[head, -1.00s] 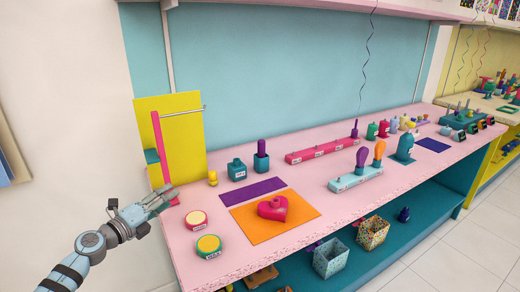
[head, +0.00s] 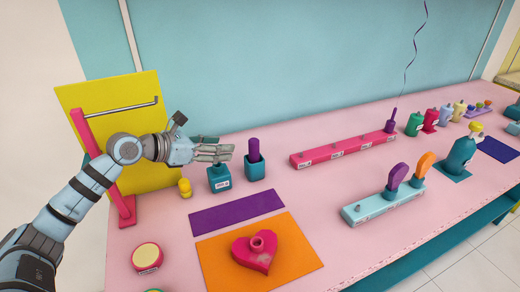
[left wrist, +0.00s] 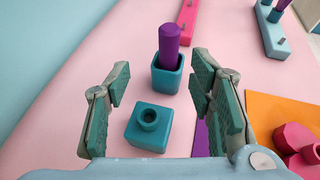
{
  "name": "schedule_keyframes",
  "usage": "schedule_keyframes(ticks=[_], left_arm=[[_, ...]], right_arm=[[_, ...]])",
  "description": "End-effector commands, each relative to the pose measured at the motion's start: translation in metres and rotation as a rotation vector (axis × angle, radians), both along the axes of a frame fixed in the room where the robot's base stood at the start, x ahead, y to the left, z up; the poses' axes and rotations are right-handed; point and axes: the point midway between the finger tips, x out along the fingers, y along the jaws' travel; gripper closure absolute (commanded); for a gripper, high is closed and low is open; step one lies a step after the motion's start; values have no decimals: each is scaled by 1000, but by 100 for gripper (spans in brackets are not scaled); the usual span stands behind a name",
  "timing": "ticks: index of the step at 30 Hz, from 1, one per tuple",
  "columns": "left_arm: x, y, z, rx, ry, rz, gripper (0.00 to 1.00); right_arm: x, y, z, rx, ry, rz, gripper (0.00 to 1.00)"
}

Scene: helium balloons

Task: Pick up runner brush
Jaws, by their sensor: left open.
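A purple-handled piece, which looks like the runner brush (head: 254,150), stands upright in a square teal holder (head: 255,170) near the back of the pink table. It also shows in the left wrist view (left wrist: 169,42), in its holder (left wrist: 167,80) at the far side between the fingers. A teal pot (head: 219,178) with a round open neck stands beside it, nearer my wrist; it also shows in the left wrist view (left wrist: 149,128). My left gripper (head: 222,150) is open and empty above the pot, its fingertips just short of the purple handle. My right gripper is out of view.
A yellow panel with a pink post and metal rod (head: 118,112) stands behind my left arm. A small yellow piece (head: 185,188) is next to the pot. A purple strip (head: 237,211) and an orange mat (head: 210,262) with a pink heart piece (head: 255,252) lie in front.

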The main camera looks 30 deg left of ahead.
Motion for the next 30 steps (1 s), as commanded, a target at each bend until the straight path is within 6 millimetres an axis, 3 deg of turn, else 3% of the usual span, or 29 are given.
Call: schedule_keyframes(ticks=[7, 18, 25, 26, 30], left_arm=[[56, -30, -23, -12, 2, -5, 51], [101, -60, -46, -12, 4, -4, 51], [105, -62, -48, -7, 5, -5, 51], [105, -62, -48, -8, 4, -5, 52], [105, -61, -48, -7, 4, -4, 75]], right_arm=[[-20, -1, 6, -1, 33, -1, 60], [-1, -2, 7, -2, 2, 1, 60], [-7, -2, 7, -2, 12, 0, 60], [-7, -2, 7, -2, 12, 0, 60], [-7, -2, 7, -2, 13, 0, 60]])
